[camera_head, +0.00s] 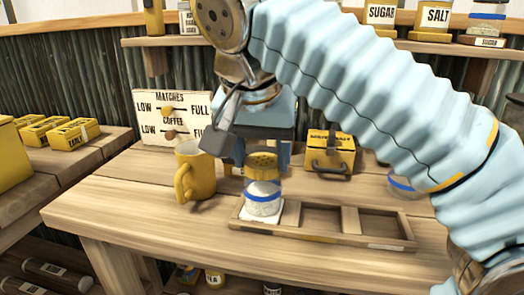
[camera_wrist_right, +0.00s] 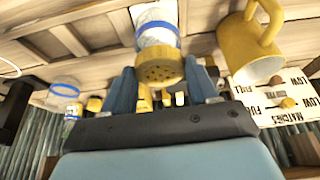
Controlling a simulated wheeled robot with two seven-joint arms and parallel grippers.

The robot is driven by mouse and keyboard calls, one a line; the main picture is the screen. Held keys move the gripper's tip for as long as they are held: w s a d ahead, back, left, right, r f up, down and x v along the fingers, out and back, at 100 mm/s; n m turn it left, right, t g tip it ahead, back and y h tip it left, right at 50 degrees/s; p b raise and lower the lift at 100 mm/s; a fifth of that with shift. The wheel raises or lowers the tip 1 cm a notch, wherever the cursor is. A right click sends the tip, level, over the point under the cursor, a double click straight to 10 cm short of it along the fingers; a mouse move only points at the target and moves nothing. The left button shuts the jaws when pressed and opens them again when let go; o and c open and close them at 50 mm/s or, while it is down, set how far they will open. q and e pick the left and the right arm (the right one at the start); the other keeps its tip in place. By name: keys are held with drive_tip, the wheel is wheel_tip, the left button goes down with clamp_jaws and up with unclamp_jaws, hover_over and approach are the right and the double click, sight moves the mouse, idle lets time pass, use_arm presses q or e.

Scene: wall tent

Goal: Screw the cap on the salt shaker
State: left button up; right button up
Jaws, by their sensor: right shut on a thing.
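The salt shaker (camera_head: 263,198) is a clear jar of white salt with a blue band. It stands upright in the left compartment of a wooden tray (camera_head: 330,236) on the table. The yellow perforated cap (camera_head: 262,163) sits at the jar's mouth; I cannot tell how tightly it is seated. In the right wrist view the cap (camera_wrist_right: 160,72) lies between the two blue fingers (camera_wrist_right: 161,84), with the jar (camera_wrist_right: 157,28) beyond. My left gripper is not in view.
A yellow mug (camera_head: 196,172) stands just left of the shaker. A yellow box (camera_head: 330,153) with a dark handle and a blue-banded jar (camera_head: 403,187) are behind the tray. A matches-and-coffee sign (camera_head: 165,112) stands at the back. The table's front left is clear.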

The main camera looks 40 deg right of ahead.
drive_tip(key=m+g, duration=0.1)
drive_tip(key=m, duration=0.2)
drive_tip(key=shift+w+h, duration=0.1)
drive_tip(key=shift+h, duration=0.3)
drive_tip(key=shift+m, duration=0.3)
drive_tip(key=shift+w+m+g, duration=0.1)
drive_tip(key=shift+m+g, duration=0.3)
drive_tip(key=shift+m, duration=0.3)
drive_tip(key=shift+r+m, duration=0.1)
drive_tip(key=shift+m, duration=0.3)
drive_tip(key=shift+w+a+m+g, duration=0.1)
drive_tip(key=shift+m+g, duration=0.4)
drive_tip(key=shift+m, duration=0.4)
